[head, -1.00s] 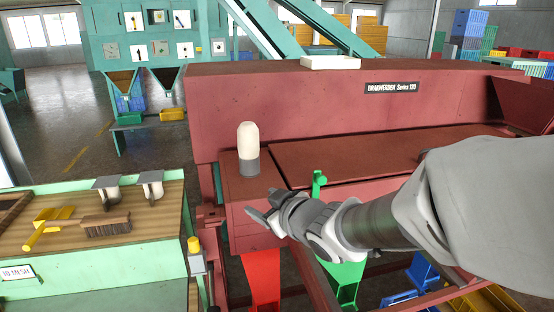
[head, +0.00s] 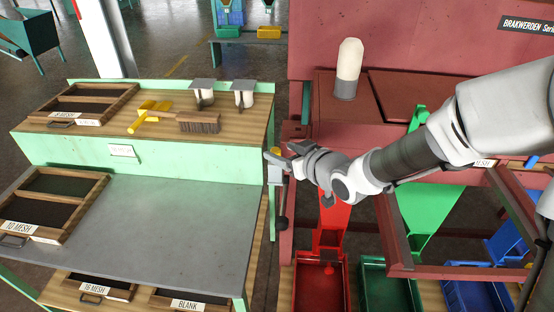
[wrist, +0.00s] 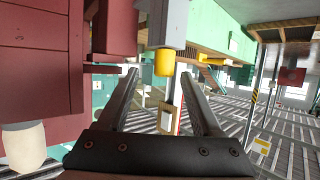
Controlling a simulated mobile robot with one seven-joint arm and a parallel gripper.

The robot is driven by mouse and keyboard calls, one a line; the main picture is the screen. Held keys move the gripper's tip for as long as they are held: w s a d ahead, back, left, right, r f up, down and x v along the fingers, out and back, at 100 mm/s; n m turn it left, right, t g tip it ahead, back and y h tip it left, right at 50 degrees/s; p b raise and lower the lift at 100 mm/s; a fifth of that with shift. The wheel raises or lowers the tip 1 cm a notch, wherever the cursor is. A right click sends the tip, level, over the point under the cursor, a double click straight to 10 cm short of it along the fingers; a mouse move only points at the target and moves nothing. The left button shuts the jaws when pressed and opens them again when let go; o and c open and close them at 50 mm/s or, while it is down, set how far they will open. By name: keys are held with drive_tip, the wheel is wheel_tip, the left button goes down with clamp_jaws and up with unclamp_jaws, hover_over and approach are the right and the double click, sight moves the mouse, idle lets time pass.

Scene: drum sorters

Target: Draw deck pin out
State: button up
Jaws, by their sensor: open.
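A yellow cylindrical knob (head: 275,151) tops a grey housing (head: 275,174) on the narrow post between the green bench and the red machine. I cannot tell for sure whether this knob is the deck pin. In the wrist view the yellow knob (wrist: 164,62) shows between the two fingertips, against the grey housing (wrist: 167,25). My gripper (head: 281,153) is open and empty close to the knob in the head view. In the wrist view my gripper (wrist: 160,74) shows both fingers spread. I see no contact with the knob, and the depth gap is unclear.
The red machine (head: 345,110) stands right of the knob, with a white-topped cylinder (head: 348,68) on it. A rod with a dark ball end (head: 282,223) hangs below. The green bench (head: 140,150) at left holds a brush (head: 198,123) and framed screens.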

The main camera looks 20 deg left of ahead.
drive_tip(key=shift+s+x, duration=0.1)
drive_tip(key=shift+x, duration=1.45)
drive_tip(key=shift+s+x, duration=0.15)
drive_tip(key=shift+x, duration=1.35)
drive_tip(key=shift+f, duration=0.2)
clamp_jaws()
